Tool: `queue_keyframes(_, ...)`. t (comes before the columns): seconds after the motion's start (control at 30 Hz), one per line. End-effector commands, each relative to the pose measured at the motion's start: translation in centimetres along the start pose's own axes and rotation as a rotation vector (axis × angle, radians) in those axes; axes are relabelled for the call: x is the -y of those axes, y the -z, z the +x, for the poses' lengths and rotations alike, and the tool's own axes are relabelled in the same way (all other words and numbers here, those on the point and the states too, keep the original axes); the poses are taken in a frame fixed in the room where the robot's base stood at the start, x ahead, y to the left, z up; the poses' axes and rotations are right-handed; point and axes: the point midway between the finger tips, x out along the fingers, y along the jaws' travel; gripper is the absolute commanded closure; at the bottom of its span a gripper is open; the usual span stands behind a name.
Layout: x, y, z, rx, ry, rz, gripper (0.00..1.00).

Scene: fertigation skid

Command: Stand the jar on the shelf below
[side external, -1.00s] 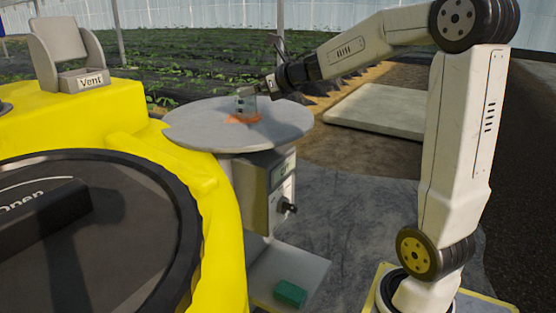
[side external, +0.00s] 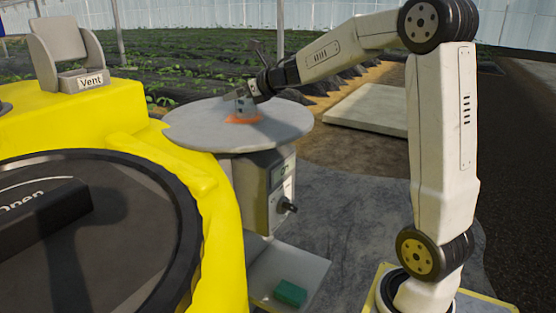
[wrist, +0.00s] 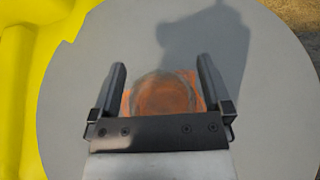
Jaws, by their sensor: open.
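A clear, see-through jar (wrist: 165,92) stands upright on an orange patch on the round grey tabletop. In the side view the jar (side external: 243,107) is small and partly hidden by my gripper. My gripper (wrist: 161,66) is open, with one finger on each side of the jar; I cannot tell whether either finger touches it. In the side view my gripper (side external: 243,97) reaches in from the right, tilted down, at the jar's upper part. The lower grey shelf (side external: 302,262) is below the round top, near the floor.
The round tabletop (side external: 190,125) is otherwise clear. A green block (side external: 290,292) lies on the lower shelf. A control box with a black knob (side external: 287,206) is under the top. A yellow tank (side external: 225,220) stands close on the left.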

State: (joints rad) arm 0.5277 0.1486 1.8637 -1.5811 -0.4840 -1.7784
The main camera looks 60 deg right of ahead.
Motion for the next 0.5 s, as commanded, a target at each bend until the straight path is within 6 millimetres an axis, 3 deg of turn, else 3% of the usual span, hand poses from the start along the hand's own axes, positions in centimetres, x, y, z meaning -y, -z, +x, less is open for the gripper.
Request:
queue_keyframes(0.37,0.01,0.01,-0.04,0.0,0.0,0.0,0.0)
queue_keyframes(0.5,0.01,0.01,-0.04,0.0,0.0,0.0,0.44)
